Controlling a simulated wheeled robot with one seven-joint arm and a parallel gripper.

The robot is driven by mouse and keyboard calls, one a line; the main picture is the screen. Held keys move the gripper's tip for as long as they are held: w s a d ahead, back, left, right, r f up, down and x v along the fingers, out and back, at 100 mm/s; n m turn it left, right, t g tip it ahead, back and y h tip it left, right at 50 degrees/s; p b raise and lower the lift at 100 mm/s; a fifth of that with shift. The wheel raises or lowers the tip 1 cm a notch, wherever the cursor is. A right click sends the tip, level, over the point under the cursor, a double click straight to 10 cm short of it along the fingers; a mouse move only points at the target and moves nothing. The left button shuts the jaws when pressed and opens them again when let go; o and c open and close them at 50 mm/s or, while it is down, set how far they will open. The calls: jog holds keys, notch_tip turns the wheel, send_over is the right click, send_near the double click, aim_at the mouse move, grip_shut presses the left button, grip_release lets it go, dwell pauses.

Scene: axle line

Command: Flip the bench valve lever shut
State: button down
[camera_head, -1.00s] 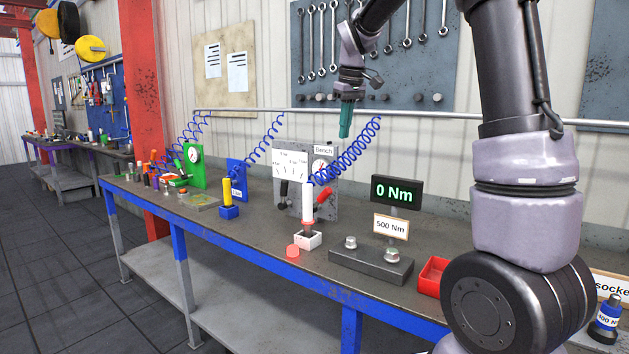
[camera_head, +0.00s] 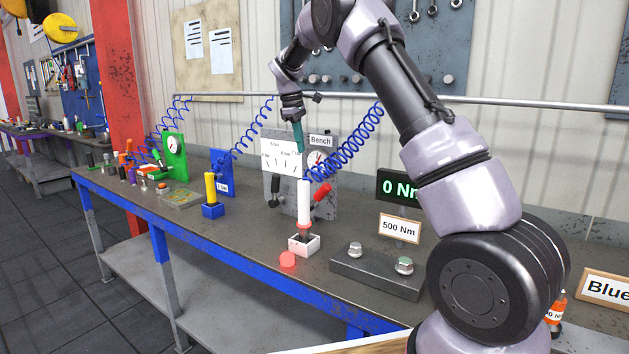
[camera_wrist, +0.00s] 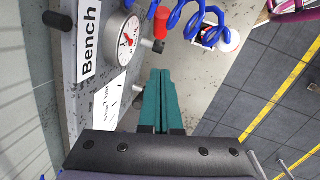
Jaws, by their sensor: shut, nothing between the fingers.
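The grey bench panel (camera_head: 328,207) stands upright at the back of the bench, with a "Bench" label (camera_head: 320,141) and a round gauge (camera_head: 316,160). Its red-handled lever (camera_head: 322,194) slants up to the right, partly behind a white cylinder. The red handle also shows at the top of the wrist view (camera_wrist: 161,20), beside the gauge (camera_wrist: 129,38). A black-handled lever (camera_head: 275,186) is on the panel's left. My gripper (camera_head: 299,149), with teal fingers, is shut and empty, pointing down near the panel's top. In the wrist view its fingertips (camera_wrist: 162,73) are apart from the red handle.
The white cylinder (camera_head: 304,203) stands in a small white box (camera_head: 304,246) in front of the panel. Blue coiled hose (camera_head: 350,144) runs beside the red lever. A torque display (camera_head: 394,188) and a dark block with bolts (camera_head: 375,273) are to the right.

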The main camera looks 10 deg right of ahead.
send_over(316, 194)
jog(key=shift+w+a+f, duration=0.1)
jog(key=shift+a+f, duration=0.05)
jog(key=shift+f, duration=5.95)
